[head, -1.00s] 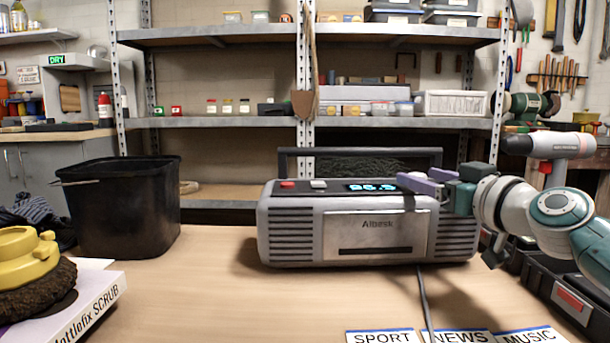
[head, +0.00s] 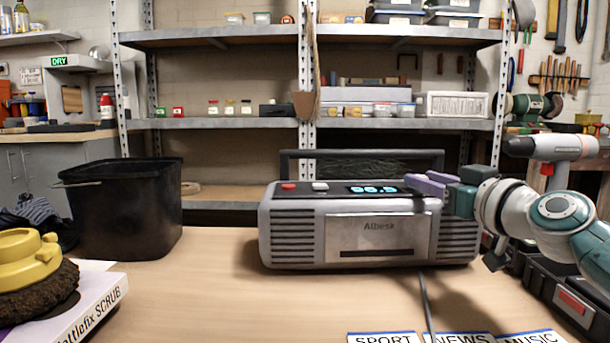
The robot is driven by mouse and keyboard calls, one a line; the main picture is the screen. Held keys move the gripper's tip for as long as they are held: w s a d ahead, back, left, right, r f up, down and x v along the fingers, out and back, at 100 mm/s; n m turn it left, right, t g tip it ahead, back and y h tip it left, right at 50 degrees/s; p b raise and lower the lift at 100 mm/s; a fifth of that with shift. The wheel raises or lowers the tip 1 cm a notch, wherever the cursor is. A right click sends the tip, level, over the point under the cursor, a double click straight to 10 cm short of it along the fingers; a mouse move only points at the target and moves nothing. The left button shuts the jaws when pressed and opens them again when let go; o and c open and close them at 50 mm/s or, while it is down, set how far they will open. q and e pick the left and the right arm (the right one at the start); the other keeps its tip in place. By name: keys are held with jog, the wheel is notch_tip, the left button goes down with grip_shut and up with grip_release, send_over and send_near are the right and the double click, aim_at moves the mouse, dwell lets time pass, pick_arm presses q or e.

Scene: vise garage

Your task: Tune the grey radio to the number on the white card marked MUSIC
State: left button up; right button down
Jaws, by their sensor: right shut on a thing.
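The grey radio (head: 300,238) stands upright on the table with its handle raised. Its lit blue display (head: 373,189) shows digits too blurred to read. A red button and a grey button sit left of the display. My right gripper (head: 425,186) comes in from the right, shut at the radio's top right; the part it grips, likely the tuning knob, is hidden by the fingers. The white card marked MUSIC (head: 530,338) lies at the bottom right edge, its number cut off. The SPORT card (head: 383,338) and NEWS card (head: 458,338) lie left of it. My left gripper is not in view.
A black bucket (head: 120,215) stands at the left. A yellow-topped scrub brush (head: 25,260) sits on a white box (head: 85,305) at front left. A dark toolbox (head: 560,295) is at the right. A cable runs forward from the radio. The table between bucket and radio is clear.

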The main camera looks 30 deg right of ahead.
jog(key=m+h+p, duration=0.1)
jog(key=h+p, duration=0.1)
jog(key=m+g+h+p, duration=0.1)
jog(key=m+h+p, duration=0.1)
jog(key=p, duration=0.1)
jog(key=a+m+g+h+p, duration=0.1)
jog(key=h+p, duration=0.1)
jog(key=p, duration=0.1)
jog(key=shift+w+r, duration=0.25)
jog(key=shift+r, duration=0.1)
jog(key=shift+a+f+m+g+h, duration=0.1)
jog(key=shift+f+m+g+h, duration=0.05)
jog(key=shift+m+g+h, duration=0.4)
jog(key=shift+w+a+f+m+g+h, duration=0.1)
jog(key=shift+m+g+h, duration=0.25)
jog(key=shift+m+h, duration=0.15)
jog(key=shift+w+a+f+m+g+h+b, duration=0.1)
jog(key=shift+m+g+h+b, duration=0.15)
jog(key=shift+m+g+h, duration=0.3)
jog(key=shift+w+f+m+g+h+b, duration=0.1)
jog(key=shift+m+g+h+b, duration=0.15)
jog(key=shift+m+g+h, duration=0.25)
jog(key=shift+m+g+h+b, duration=0.6)
jog(key=shift+g+h+b, duration=0.15)
jog(key=shift+g, duration=0.3)
jog(key=shift+c, duration=2.4)
grip_release()
jog(key=shift+r, duration=0.1)
